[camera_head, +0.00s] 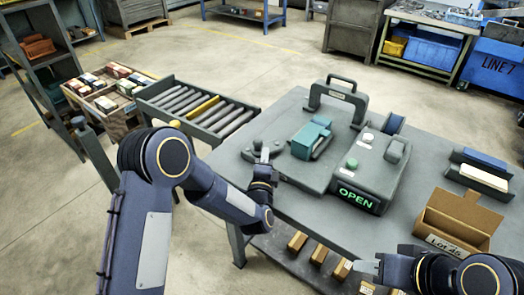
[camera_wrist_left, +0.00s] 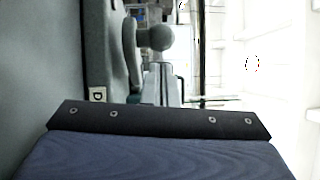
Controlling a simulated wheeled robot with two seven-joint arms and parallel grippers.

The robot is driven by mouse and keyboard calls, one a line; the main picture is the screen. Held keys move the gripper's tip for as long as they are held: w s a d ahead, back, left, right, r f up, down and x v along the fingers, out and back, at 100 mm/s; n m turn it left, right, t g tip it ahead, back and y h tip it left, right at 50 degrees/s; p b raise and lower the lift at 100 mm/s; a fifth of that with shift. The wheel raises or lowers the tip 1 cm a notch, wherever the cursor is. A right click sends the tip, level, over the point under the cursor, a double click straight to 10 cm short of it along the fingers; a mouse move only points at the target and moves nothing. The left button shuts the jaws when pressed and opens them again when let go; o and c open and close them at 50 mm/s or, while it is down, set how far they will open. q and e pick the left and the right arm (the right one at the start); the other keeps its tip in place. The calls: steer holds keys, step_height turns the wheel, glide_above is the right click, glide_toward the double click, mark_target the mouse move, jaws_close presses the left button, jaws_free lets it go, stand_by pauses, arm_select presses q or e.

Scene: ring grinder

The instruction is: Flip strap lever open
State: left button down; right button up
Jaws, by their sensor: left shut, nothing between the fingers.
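The grey machine (camera_head: 318,172) on the table has a lit "OPEN" sign (camera_head: 358,198). A grey lever with a rounded knob (camera_head: 277,146) is at the machine's left end; a ball-ended grey lever (camera_wrist_left: 155,38) shows in the left wrist view. My left gripper (camera_head: 264,154) is shut and empty, upright beside this lever; its fingers (camera_wrist_left: 161,82) are just below the ball in the left wrist view. I cannot tell whether they touch. My right gripper (camera_head: 366,267) is low at the right, by the table's front edge, and its jaw state is unclear.
An open cardboard box (camera_head: 452,222) and a holder with pads (camera_head: 481,172) are at the right. A roller conveyor (camera_head: 198,106) stands at the left.

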arm_select(q)
steer(key=shift+w+a, duration=0.4)
steer(key=shift+w, duration=0.1)
steer(key=shift+w+a+m+h+b, duration=0.1)
steer(key=shift+a+m+h+b, duration=0.15)
steer(key=shift+m+h+b, duration=0.3)
steer(key=shift+w+a+h, duration=0.1)
steer(key=shift+h, duration=0.15)
steer(key=shift+w+a+m+h+b, duration=0.15)
steer(key=shift+a+m+h+b, duration=0.1)
steer(key=shift+h+b, duration=0.3)
steer(key=w+a+b, duration=0.1)
steer(key=b, duration=0.3)
steer(key=w+m+h+b, duration=0.1)
steer(key=w+b, duration=0.1)
steer(key=b, duration=0.2)
steer(key=w+a+g+h+b, duration=0.1)
steer(key=w+b, duration=0.1)
steer(key=b, duration=0.2)
steer(key=shift+a+f+m+h, duration=0.2)
steer(key=shift+a+m+h, duration=0.05)
steer(key=shift+a+m, duration=0.1)
steer(key=shift+w+r+b, duration=0.25)
steer(key=shift+w+b, duration=0.9)
steer(key=shift+b, duration=0.45)
